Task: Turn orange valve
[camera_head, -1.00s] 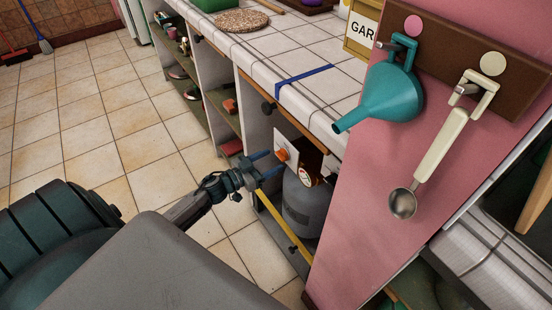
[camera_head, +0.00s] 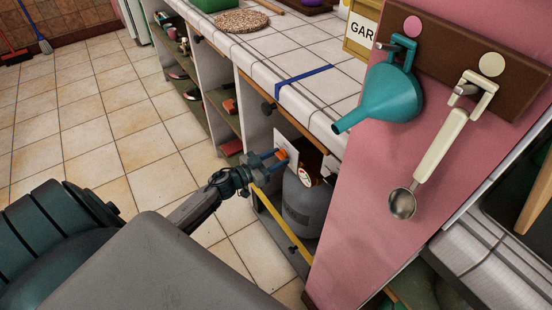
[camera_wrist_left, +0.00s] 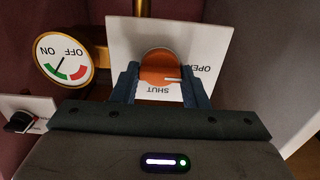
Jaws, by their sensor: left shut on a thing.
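The orange valve (camera_head: 281,154) is a round knob on a white plate (camera_head: 285,143) in the open compartment under the counter. In the left wrist view the orange valve (camera_wrist_left: 162,68) sits between the two blue fingers of my left gripper (camera_wrist_left: 160,85), which is shut on it. The white plate (camera_wrist_left: 190,35) there reads OPEN at right and SHUT below, and a pale mark on the knob points right, toward OPEN. My left gripper (camera_head: 273,160) also shows in the head view, reaching in from the left. My right gripper is not in view.
A gauge (camera_wrist_left: 66,59) marked ON and OFF is beside the plate, above a grey gas cylinder (camera_head: 303,205). A small panel with a dark knob (camera_wrist_left: 20,121) is lower left. A yellow bar (camera_head: 274,221) runs along the compartment front. A pink wall (camera_head: 385,225) stands right.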

